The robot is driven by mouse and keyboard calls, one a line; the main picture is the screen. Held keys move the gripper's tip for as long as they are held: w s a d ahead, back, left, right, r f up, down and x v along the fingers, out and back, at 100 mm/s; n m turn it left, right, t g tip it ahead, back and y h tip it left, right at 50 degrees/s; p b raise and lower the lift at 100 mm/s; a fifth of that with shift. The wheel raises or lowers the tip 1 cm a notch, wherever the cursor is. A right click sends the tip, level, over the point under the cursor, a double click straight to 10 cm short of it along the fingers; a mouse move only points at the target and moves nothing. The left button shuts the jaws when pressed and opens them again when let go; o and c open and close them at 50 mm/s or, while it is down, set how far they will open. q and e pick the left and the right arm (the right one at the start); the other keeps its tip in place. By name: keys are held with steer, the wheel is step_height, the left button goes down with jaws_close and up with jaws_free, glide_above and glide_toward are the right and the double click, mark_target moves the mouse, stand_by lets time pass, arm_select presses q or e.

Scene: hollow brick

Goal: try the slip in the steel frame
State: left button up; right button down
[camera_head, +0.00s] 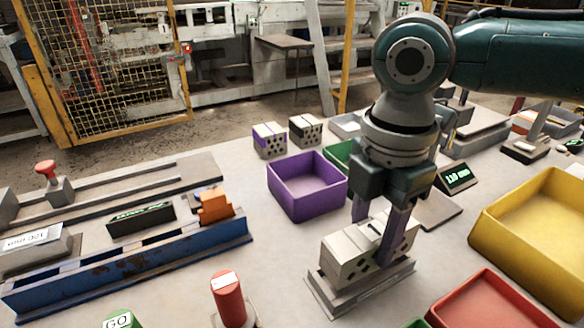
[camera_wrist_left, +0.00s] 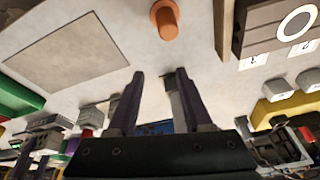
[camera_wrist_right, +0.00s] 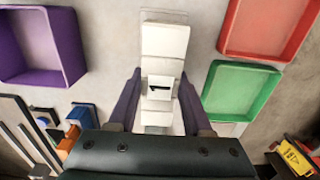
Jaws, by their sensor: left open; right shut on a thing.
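My right gripper (camera_head: 376,235) is shut on a pale hollow brick (camera_head: 347,258) with dark holes in its side, its fingers on either side of it. The brick is upright, at a grey metal frame (camera_head: 325,295) on the table; whether it bears on it is hard to tell. In the right wrist view the gripper (camera_wrist_right: 158,85) straddles the pale brick (camera_wrist_right: 164,40), with a black mark between the fingers. I cannot tell which piece is the slip. My left gripper (camera_wrist_left: 156,78) is open and empty in the left wrist view; it is outside the head view.
A purple bin (camera_head: 306,190) stands behind the brick, with two small hollow bricks (camera_head: 270,140) beyond it. A red tray (camera_head: 492,305) and a yellow bin (camera_head: 545,240) lie to the right. A blue rail (camera_head: 150,265) and a red cylinder (camera_head: 228,300) are at the left.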

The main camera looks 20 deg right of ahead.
arm_select(q)
steer(key=shift+d, duration=0.1)
stand_by(0.3)
arm_select(e)
steer(key=shift+f, duration=0.15)
steer(key=shift+f, duration=0.2)
stand_by(0.6)
arm_select(q)
steer(key=shift+f, duration=0.1)
arm_select(e)
steer(key=shift+f, duration=0.35)
stand_by(0.8)
steer(key=shift+f, duration=0.1)
stand_by(0.7)
arm_select(q)
steer(key=shift+r, duration=0.3)
arm_select(e)
steer(key=shift+d, duration=0.1)
